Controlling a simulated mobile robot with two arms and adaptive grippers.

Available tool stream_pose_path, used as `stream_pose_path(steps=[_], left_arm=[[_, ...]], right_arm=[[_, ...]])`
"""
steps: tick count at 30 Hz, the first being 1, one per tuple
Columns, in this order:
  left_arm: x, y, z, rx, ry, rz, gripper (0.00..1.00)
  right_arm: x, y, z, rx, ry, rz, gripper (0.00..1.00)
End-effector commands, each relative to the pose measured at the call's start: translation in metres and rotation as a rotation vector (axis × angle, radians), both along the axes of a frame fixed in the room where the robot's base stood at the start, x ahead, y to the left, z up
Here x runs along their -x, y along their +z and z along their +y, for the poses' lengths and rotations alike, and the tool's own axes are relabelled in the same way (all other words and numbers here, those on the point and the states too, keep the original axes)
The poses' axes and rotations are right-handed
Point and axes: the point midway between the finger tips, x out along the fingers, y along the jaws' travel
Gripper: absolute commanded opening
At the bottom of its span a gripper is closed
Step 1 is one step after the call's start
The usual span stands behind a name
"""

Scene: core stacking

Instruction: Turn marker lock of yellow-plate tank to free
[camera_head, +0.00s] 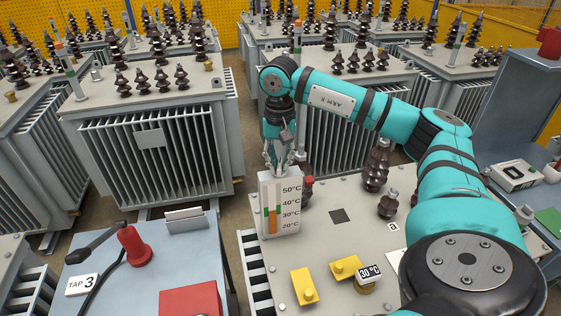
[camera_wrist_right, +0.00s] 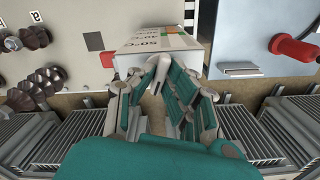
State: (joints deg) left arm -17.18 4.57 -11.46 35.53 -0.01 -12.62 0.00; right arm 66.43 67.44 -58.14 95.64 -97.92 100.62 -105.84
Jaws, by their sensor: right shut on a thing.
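A white gauge box (camera_head: 282,205) with marks from 20 °C to 50 °C stands at the far left corner of a grey tank top (camera_head: 320,225). An orange column and green marks show on its face. My right gripper (camera_head: 284,168) is at the top of this box, pointing down. In the right wrist view, its fingers (camera_wrist_right: 160,85) are closed around a small pale lever (camera_wrist_right: 158,70) at the near end of the gauge box (camera_wrist_right: 155,40). The fingers partly hide the lever, so its setting cannot be told. My left gripper is out of view.
Dark ribbed insulators (camera_head: 376,168) stand to the right. A blue-grey bench (camera_head: 130,260) at left holds a red-based tool (camera_head: 135,246). Finned transformers (camera_head: 150,140) stand behind.

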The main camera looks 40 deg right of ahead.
Motion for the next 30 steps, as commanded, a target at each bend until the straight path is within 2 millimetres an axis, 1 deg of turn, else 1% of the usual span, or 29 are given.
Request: stream_pose_path(steps=[7, 16, 19, 20, 25, 30], left_arm=[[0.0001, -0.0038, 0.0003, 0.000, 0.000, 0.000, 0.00], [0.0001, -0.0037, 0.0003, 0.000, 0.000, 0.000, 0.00], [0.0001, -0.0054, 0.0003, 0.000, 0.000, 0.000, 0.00], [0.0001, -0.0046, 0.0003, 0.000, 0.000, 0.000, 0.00], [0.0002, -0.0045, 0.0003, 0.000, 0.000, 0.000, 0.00], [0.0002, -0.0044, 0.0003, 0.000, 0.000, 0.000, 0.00]], right_arm=[[0.0001, -0.0009, 0.0002, 0.001, 0.215, 0.001, 0.00], [0.0001, -0.0004, 0.0001, 0.001, 0.241, 0.001, 0.00], [-0.0001, -0.0010, 0.0002, 0.000, 0.311, 0.000, 0.00], [-0.0001, -0.0002, 0.0001, 0.000, 0.305, 0.000, 0.16], [-0.0001, -0.0001, 0.0001, 0.000, 0.302, 0.000, 0.39], [0.0000, 0.0000, 0.0000, 0.000, 0.301, 0.000, 0.40]])
